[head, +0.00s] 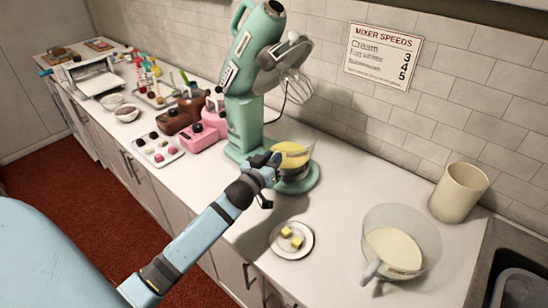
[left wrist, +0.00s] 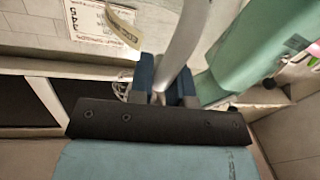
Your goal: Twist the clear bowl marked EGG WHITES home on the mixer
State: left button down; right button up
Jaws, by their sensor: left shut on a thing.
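The green mixer (head: 243,110) stands on the counter with its head tilted up and its whisk (head: 290,85) clear of the bowl. A bowl with yellow contents (head: 294,160) sits on the mixer base; its lower part is partly behind my gripper. My left gripper (head: 268,170) is at this bowl's near side, shut on what looks like its handle, which shows as a grey strip between the fingers in the left wrist view (left wrist: 183,45). A curved pale label (left wrist: 124,27) shows there too, too blurred to read. A second clear bowl (head: 428,240) with pale contents and an unreadable label stands at the right.
A plate (head: 279,251) with yellow cubes lies in front of the mixer. A cream canister (head: 459,192) stands by the wall. Pink (head: 205,130) and brown (head: 172,121) machines stand left of the mixer. A sink (head: 512,275) is at far right. Counter between plate and right bowl is clear.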

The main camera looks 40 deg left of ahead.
jog(key=shift+r, duration=0.15)
pick_arm(q)
jog(key=shift+s+a+m+h+p, duration=0.1)
jog(key=shift+a+m+h+p, duration=0.65)
jog(key=shift+h+p, duration=0.35)
pick_arm(e)
jog(key=shift+s+d+r, duration=0.1)
jog(key=shift+r, duration=0.3)
pick_arm(q)
jog(key=shift+d, duration=0.1)
pick_arm(e)
jog(key=shift+r, duration=0.1)
pick_arm(q)
jog(key=shift+a+r+m+h+p, duration=0.1)
jog(key=shift+a+m+h+p, duration=0.15)
jog(key=shift+h+p, duration=0.15)
jog(key=shift+a+m+h+p, duration=0.3)
jog(key=shift+a+m+h, duration=0.15)
jog(key=shift+h, duration=0.25)
pick_arm(e)
jog(key=shift+r+g, duration=0.1)
jog(key=shift+g, duration=0.2)
jog(key=shift+d, duration=0.1)
